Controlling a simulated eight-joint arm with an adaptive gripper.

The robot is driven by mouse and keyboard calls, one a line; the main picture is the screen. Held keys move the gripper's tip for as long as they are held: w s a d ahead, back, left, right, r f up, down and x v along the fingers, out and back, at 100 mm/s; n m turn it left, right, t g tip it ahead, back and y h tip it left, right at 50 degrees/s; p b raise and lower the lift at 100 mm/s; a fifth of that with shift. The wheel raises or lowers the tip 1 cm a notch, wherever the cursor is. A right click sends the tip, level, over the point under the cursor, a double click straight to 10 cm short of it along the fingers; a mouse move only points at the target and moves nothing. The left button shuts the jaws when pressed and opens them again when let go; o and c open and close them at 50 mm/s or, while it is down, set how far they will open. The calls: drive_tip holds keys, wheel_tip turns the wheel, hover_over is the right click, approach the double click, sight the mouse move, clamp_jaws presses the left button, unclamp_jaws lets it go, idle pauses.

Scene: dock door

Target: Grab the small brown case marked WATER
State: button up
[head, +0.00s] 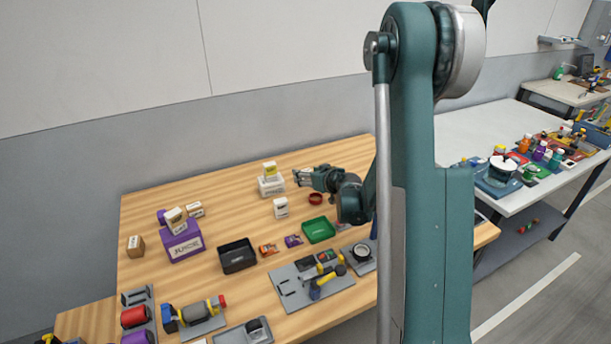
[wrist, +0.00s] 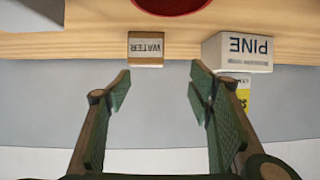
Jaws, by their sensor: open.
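The small brown case marked WATER (wrist: 145,48) shows in the wrist view, its label upside down. It stands on the wooden table, ahead of my fingertips and nearer the left finger's line. My gripper (wrist: 161,80) is open and empty, with a gap between its fingers and the case. In the head view my gripper (head: 303,177) reaches left over the back of the table. I cannot make out the WATER case there; the gripper seems to hide it. Another brown box (head: 136,246) stands at the far left, its label unreadable.
A white PINE box (wrist: 238,52) stands just right of the WATER case, with a yellow-labelled item by it. In the head view that white box (head: 271,186) is left of my gripper. A red bowl (head: 316,198) and green tray (head: 318,230) lie nearer. A wall runs behind.

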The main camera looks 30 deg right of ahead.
drive_tip(key=shift+w+d+f, duration=0.2)
drive_tip(key=shift+d+f, duration=0.3)
drive_tip(key=shift+d, duration=0.1)
drive_tip(key=shift+w+d+f, duration=0.2)
drive_tip(key=shift+d+f, duration=0.3)
drive_tip(key=shift+d, duration=0.05)
drive_tip(key=shift+w, duration=0.1)
drive_tip(key=shift+x, duration=2.4)
drive_tip(key=c, duration=1)
